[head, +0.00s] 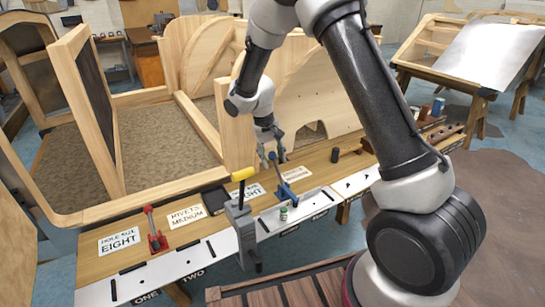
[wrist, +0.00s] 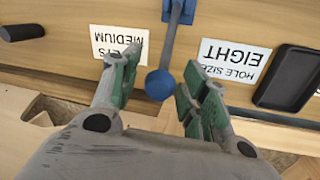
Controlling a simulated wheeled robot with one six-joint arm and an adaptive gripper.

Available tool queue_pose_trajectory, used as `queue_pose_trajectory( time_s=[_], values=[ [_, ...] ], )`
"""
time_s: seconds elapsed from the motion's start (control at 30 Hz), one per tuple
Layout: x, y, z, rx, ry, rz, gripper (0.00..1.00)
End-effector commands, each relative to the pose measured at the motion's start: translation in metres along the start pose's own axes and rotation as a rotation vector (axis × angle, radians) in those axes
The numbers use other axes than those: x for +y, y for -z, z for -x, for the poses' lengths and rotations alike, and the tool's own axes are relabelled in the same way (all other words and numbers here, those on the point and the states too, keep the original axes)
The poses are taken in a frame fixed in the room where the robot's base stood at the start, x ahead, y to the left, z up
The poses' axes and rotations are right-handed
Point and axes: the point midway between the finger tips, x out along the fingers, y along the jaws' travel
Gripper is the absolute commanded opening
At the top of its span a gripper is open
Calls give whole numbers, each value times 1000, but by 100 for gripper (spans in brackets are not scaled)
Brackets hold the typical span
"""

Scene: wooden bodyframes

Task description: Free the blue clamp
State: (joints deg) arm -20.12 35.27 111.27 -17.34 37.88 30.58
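The blue clamp (head: 285,188) stands on the wooden bench by its white front strip, between two paper cards. In the wrist view its grey lever runs down to a blue ball knob (wrist: 160,85), and its blue base (wrist: 180,10) shows only in part at the top edge. My gripper (head: 273,157) is just above and behind the clamp in the head view. In the wrist view my gripper (wrist: 157,80) is open, with its green-padded fingers on either side of the knob. The fingers look apart from the knob; the exact gap in depth is hard to tell.
A red clamp (head: 155,232) and a grey clamp with a yellow handle (head: 241,205) stand to the left. A small green cylinder (head: 283,213) is in front. A black flat device (wrist: 287,78) lies beside a card (wrist: 232,60). Wooden frames (head: 195,105) rise behind the bench.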

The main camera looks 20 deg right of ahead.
Motion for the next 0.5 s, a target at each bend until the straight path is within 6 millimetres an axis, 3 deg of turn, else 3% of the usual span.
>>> queue_pose_trajectory(
  time_s=[0.03, 0.2, 0.5],
  values=[
    [0, 0, 0, 0, 0, 0, 31],
    [0, 0, 0, 0, 0, 0, 0],
    [0, 1, -1, 0, 0, 0, 0]
  ],
)
